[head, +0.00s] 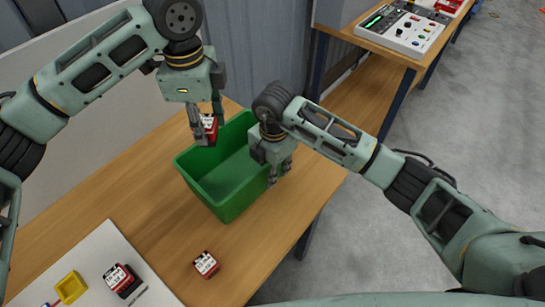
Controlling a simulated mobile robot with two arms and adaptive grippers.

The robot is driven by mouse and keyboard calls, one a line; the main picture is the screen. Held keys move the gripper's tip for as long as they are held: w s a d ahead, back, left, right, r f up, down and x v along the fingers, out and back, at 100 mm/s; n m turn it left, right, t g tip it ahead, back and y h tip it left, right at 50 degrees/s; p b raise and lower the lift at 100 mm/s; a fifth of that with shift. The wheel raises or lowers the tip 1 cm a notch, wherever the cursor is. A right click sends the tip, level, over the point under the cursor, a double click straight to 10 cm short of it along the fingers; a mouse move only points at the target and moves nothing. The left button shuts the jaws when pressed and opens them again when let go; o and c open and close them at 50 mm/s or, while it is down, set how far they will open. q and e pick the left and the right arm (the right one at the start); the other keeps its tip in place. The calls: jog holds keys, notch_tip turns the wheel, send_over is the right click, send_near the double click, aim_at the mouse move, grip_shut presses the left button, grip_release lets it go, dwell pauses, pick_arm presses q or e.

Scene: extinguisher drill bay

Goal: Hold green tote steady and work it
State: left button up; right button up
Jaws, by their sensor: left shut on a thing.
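The green tote (222,195) stands upright and open on the wooden table. The part of its inside that I see looks empty. My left gripper (207,128) is shut on a red and white block (210,122), held above the tote's back left rim. My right gripper (280,173) points down at the tote's right wall and hides part of it. I cannot tell whether its fingers grip that wall. Another red and white block (206,264) lies on the table in front of the tote.
A white board (98,252) at the front left bears a yellow tray (71,287) and a red and white block (118,278). A bench with a control panel (403,28) stands at the back right. Grey floor (455,130) lies open at the right.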

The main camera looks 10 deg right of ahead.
jog(key=shift+f, duration=1.2)
jog(key=shift+c, duration=0.4)
grip_shut()
